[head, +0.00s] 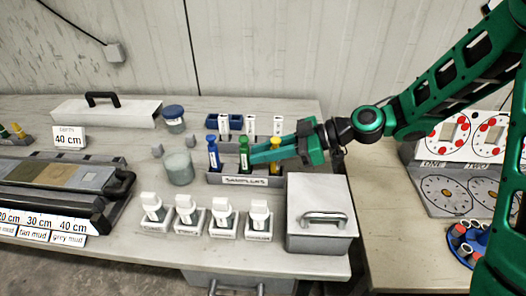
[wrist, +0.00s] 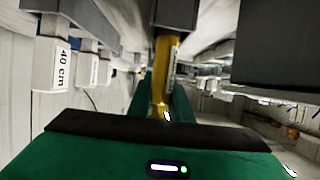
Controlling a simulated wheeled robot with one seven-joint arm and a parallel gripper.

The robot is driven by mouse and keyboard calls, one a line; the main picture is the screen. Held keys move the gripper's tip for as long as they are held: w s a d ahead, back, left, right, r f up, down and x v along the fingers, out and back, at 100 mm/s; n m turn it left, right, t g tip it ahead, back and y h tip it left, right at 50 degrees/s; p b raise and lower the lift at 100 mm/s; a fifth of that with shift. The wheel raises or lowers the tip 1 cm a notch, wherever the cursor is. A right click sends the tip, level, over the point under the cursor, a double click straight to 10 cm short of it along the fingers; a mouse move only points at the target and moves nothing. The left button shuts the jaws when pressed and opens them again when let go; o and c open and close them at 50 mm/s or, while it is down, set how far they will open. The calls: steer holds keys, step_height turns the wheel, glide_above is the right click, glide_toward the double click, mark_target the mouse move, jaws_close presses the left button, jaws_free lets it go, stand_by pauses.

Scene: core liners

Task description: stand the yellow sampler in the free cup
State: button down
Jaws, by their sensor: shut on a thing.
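The yellow sampler (head: 275,142) is upright at the right end of the grey rack (head: 246,181) labelled SAMPLERS. My gripper (head: 262,153) reaches in from the right and is shut on the yellow sampler, which also shows between the fingers in the wrist view (wrist: 166,72). I cannot tell whether its lower end is seated in the rack or clear of it. A blue sampler (head: 213,154) and a green sampler (head: 244,152) stand to its left in the rack. My fingers hide part of the rack, and I cannot make out which cup is free.
A grey lidded box (head: 320,212) stands just right of the rack. White-topped pieces (head: 222,210) in several small holders stand in front. White labelled pieces (head: 250,124) stand behind. A round greenish jar (head: 179,169) is at left.

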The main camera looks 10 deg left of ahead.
steer(key=c, duration=1.6)
jaws_free()
steer(key=v, duration=1.2)
